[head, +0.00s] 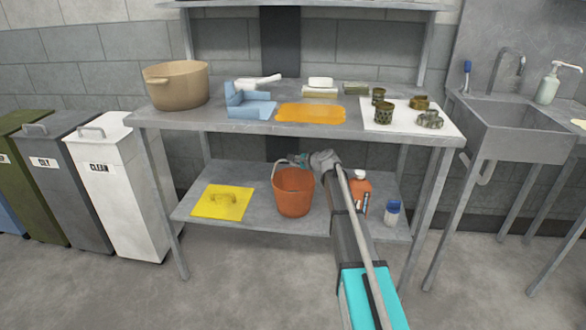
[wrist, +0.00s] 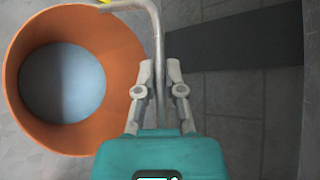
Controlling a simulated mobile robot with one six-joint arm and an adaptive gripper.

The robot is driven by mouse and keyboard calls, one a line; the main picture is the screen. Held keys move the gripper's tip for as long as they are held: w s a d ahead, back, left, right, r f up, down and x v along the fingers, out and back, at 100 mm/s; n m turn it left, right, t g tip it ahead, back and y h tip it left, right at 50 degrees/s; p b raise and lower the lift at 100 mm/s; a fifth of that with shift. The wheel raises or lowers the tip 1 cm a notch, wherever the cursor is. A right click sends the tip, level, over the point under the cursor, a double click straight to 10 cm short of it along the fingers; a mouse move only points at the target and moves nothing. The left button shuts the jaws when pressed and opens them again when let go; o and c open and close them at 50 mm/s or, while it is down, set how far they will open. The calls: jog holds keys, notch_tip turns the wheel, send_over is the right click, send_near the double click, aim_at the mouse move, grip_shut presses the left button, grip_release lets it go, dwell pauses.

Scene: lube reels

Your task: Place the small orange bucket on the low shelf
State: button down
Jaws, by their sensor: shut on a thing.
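The small orange bucket (head: 293,194) is upright at the low shelf (head: 255,221), left of my arm in the head view. I cannot tell whether its base touches the shelf. In the wrist view the bucket (wrist: 125,45) is seen from above, open and empty-looking, with a pale inside bottom. Its grey metal handle (wrist: 160,60) rises between my gripper's fingers. My gripper (wrist: 160,85) is shut on the handle. In the head view my gripper (head: 302,160) is at the bucket's top, small and partly hidden by my arm.
A yellow cloth (head: 222,203) lies left of the bucket on the low shelf. An orange bottle (head: 362,193) and a blue-and-white container (head: 392,212) stand to the right. The tabletop (head: 215,122) above holds a tan pot (head: 177,85), blue item, orange cloth and several small cans.

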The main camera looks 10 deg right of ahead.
jog(key=shift+f+b, duration=0.3)
jog(key=shift+f, duration=0.35)
jog(key=c, duration=0.7)
grip_release()
jog(key=shift+c, duration=0.2)
jog(key=shift+r, duration=0.2)
jog(key=shift+s+d+r, duration=0.1)
jog(key=shift+s, duration=0.1)
jog(key=p+v, duration=0.4)
jog(key=v, duration=0.7)
jog(key=shift+s+d+p, duration=0.2)
jog(key=shift+p, duration=0.2)
jog(key=shift+r, duration=0.15)
